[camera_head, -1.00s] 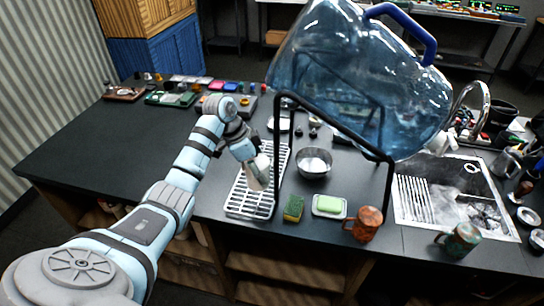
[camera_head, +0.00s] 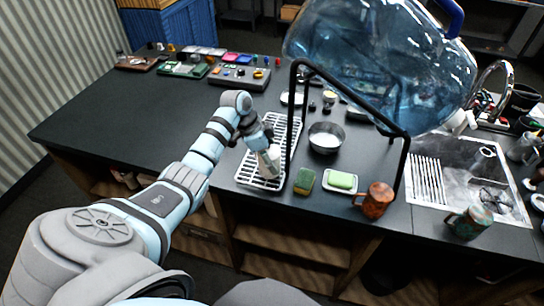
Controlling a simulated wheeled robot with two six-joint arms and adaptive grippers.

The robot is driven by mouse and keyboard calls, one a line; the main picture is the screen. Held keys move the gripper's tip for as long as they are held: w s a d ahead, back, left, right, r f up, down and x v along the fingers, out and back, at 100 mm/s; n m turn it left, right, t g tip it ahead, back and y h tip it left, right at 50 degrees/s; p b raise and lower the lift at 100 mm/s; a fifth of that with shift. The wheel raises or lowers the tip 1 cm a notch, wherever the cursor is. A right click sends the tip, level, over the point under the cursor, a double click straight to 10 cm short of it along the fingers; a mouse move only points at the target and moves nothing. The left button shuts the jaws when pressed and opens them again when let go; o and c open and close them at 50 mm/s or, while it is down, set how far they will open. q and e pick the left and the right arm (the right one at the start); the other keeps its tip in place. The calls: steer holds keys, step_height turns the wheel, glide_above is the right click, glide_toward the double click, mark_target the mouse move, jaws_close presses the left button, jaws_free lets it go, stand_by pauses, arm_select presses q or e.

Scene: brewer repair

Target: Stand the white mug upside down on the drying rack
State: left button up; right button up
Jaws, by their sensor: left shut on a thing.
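The white drying rack (camera_head: 249,174) lies on the dark counter left of the metal bowl. My left gripper (camera_head: 262,150) is over the rack and is shut on the white mug (camera_head: 271,163). The mug is at the near half of the rack and looks tilted. The gripper and arm partly hide it, so I cannot tell which way its mouth faces or whether it touches the rack. My right gripper is not in view.
A black frame (camera_head: 345,92) holds a big blue water bottle (camera_head: 385,60) just right of the rack. A metal bowl (camera_head: 326,138), sponge (camera_head: 304,181), soap dish (camera_head: 341,182) and brown mug (camera_head: 374,200) stand nearby. The counter left of the rack is clear.

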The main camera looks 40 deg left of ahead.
arm_select(q)
steer(key=o, duration=1)
steer(key=shift+r, duration=0.1)
steer(key=shift+o, duration=1.3)
steer(key=shift+w, duration=0.1)
steer(key=v, duration=1.2)
